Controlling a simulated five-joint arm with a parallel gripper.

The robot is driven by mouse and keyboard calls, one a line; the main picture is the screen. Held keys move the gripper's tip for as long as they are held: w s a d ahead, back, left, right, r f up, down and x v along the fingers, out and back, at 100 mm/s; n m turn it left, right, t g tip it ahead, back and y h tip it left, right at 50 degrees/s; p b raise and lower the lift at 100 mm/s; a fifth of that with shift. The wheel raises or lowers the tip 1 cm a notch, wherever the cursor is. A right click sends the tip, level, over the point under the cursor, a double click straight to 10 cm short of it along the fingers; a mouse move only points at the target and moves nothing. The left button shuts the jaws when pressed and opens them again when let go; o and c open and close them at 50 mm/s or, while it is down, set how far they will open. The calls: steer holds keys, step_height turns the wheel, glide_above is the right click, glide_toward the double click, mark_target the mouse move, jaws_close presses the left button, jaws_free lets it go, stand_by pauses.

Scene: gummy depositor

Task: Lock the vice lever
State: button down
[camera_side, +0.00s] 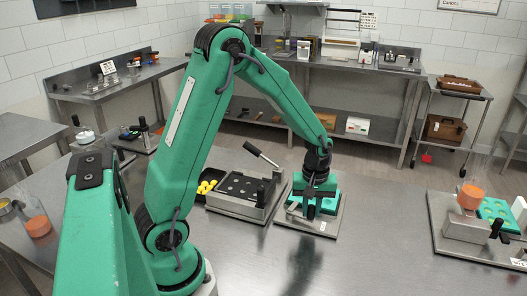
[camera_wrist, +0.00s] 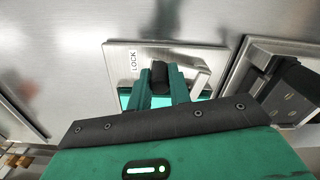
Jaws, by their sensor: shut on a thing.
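The vice stands on a metal plate (camera_side: 329,222) on the steel bench, in the middle of the side view. The plate (camera_wrist: 116,52) also shows in the wrist view, with a white label (camera_wrist: 134,61) that reads LOCK. A green block (camera_side: 329,203) sits in the vice. My gripper (camera_side: 311,207) is down over the vice from above. In the wrist view its two green fingers are shut on the black lever grip (camera_wrist: 159,74), one on each side. The rest of the lever is mostly hidden by the fingers, so I cannot tell its exact angle.
A metal fixture (camera_side: 236,203) with a raised lever stands just left of the vice, beside a black tray of yellow pieces (camera_side: 207,186). A station with an orange-filled hopper (camera_side: 469,197) and green mould (camera_side: 493,209) stands at right. The bench between is clear.

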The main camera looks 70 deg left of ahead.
steer(key=shift+w+a+n, duration=0.4)
steer(key=shift+w+n, duration=0.1)
steer(key=shift+n, duration=0.6)
steer(key=c, duration=1.3)
jaws_free()
step_height(320, 180, up, 8)
steer(key=shift+f, duration=0.1)
